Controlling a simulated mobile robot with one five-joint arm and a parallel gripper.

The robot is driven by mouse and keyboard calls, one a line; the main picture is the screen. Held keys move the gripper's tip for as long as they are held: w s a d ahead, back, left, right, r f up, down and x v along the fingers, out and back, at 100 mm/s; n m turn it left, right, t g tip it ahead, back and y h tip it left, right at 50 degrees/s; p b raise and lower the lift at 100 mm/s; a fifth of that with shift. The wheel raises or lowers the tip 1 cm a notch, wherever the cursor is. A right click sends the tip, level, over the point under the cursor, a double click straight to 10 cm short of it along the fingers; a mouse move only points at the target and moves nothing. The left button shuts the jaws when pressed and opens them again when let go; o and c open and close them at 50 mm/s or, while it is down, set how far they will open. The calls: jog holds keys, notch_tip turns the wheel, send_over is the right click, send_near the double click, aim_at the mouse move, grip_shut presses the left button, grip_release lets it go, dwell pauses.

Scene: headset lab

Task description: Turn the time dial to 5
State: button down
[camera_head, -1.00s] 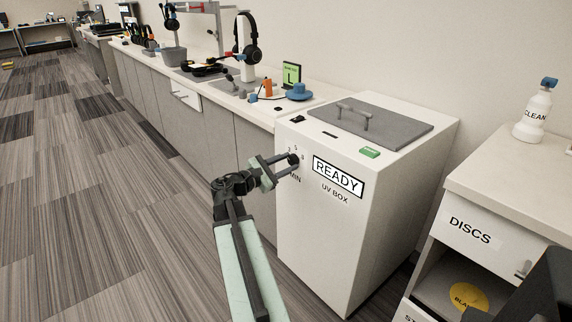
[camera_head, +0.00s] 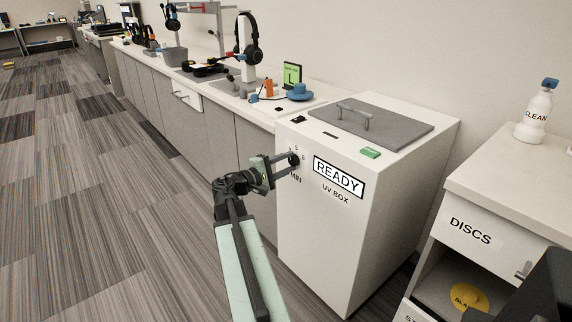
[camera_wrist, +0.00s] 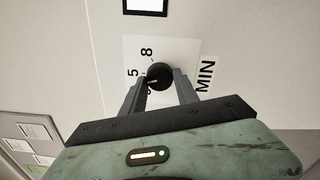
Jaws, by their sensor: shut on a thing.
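The time dial (camera_wrist: 159,75) is a round black knob on the front of the white UV box (camera_head: 355,240). In the wrist view the numbers 5 and 8 show on its white label, another mark is partly hidden, and MIN is printed at the right. A light pointer mark on the knob points to the lower left, just below the 5. My gripper (camera_wrist: 160,92) is shut on the dial, one finger on each side. In the head view my gripper (camera_head: 283,165) reaches the box's front from the left, and the dial is partly hidden behind the fingers.
The READY sign (camera_head: 338,177) is right of the dial. A grey lid with a handle (camera_head: 370,124) and a green button (camera_head: 370,152) are on the box top. A counter with headsets (camera_head: 250,55) runs behind. A DISCS cabinet (camera_head: 470,230) stands at the right.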

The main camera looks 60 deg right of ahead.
jog(key=shift+w+d+r+m, duration=0.1)
jog(key=shift+r+m, duration=0.05)
jog(key=shift+m, duration=1.25)
jog(key=c, duration=0.9)
grip_release()
jog(key=shift+a, duration=0.2)
jog(key=v, duration=0.7)
jog(key=shift+a, duration=0.25)
